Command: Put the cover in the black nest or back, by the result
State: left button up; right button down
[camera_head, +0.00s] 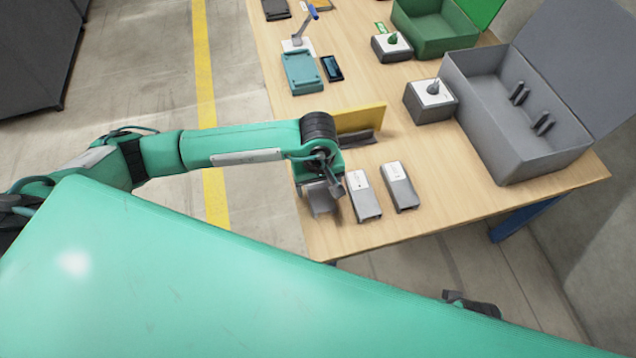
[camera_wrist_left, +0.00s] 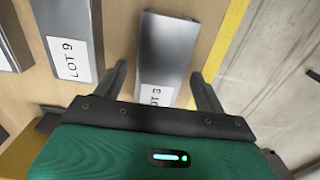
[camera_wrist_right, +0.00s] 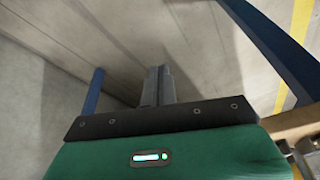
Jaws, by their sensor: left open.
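Three grey covers with white labels lie side by side near the table's front edge: one partly hidden under my left gripper (camera_head: 322,198), a middle one (camera_head: 365,205) and a right one (camera_head: 403,192). In the left wrist view, a grey cover (camera_wrist_left: 165,48) lies between the two open fingers of my left gripper (camera_wrist_left: 160,80), its label partly hidden. Another cover, marked LOT 9 (camera_wrist_left: 67,25), lies to its left. I cannot tell whether the fingers touch the cover. My right gripper (camera_wrist_right: 158,85) has its fingers together, empty, over the floor. I cannot identify the black nest for certain.
A yellow board (camera_head: 362,117) stands behind the covers. A grey open box (camera_head: 500,150) with dark holders and a small grey box with a lever (camera_head: 431,103) are at right. A teal tray (camera_head: 302,72), a small black device (camera_head: 332,68) and a green box (camera_head: 435,35) are farther back.

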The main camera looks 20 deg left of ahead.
aim_at(318, 188)
pick_arm(q)
jog(key=shift+r, duration=0.35)
notch_tip(318, 188, up, 12)
jog(key=shift+f, duration=0.25)
pick_arm(e)
jog(key=shift+f, duration=0.45)
